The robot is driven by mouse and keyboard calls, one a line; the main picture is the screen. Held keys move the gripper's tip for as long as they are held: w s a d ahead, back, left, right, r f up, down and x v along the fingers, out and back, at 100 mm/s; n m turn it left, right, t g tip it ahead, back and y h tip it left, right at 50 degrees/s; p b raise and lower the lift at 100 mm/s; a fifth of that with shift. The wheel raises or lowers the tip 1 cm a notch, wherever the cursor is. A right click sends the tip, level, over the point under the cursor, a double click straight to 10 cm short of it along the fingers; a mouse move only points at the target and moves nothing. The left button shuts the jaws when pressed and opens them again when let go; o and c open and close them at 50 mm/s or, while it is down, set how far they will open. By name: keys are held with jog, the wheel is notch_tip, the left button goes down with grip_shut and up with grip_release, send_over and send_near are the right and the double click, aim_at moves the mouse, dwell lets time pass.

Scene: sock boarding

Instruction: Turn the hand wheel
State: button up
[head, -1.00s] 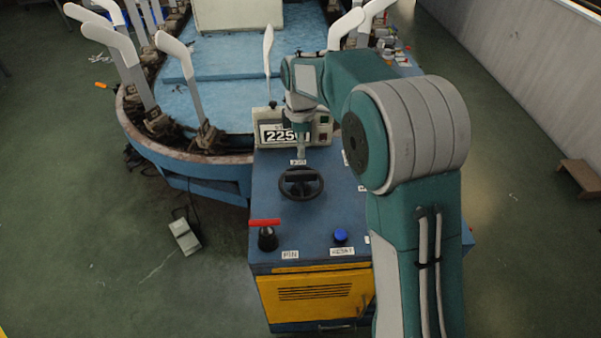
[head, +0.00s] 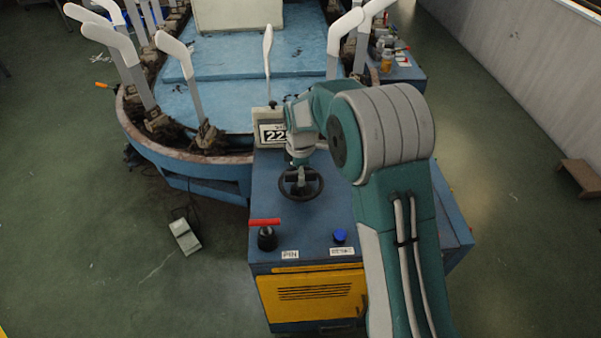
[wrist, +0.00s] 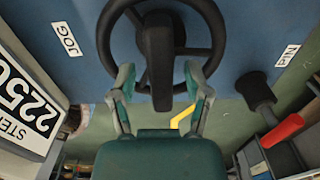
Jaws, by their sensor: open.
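The black hand wheel (head: 301,198) lies on the blue top of the control cabinet. It fills the top of the wrist view (wrist: 113,15). My gripper (head: 300,178) is over the wheel, pointing down. In the wrist view my gripper (wrist: 158,82) is open, with one finger on each side of a thick black bar (wrist: 159,60) at the wheel. Gaps show between the bar and both fingers. Whether the fingertips touch the rim I cannot tell.
A red-handled lever (head: 265,223) labelled PIN and a blue button (head: 340,235) sit on the cabinet (head: 300,262) in front. A numbered display (head: 271,133) stands behind the wheel. The sock machine with white upright boards (head: 176,55) is beyond. A foot pedal (head: 185,236) lies on the floor.

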grip_shut()
jog(key=shift+m, duration=0.3)
jog(key=m, duration=1.1)
dwell(0.5)
grip_release()
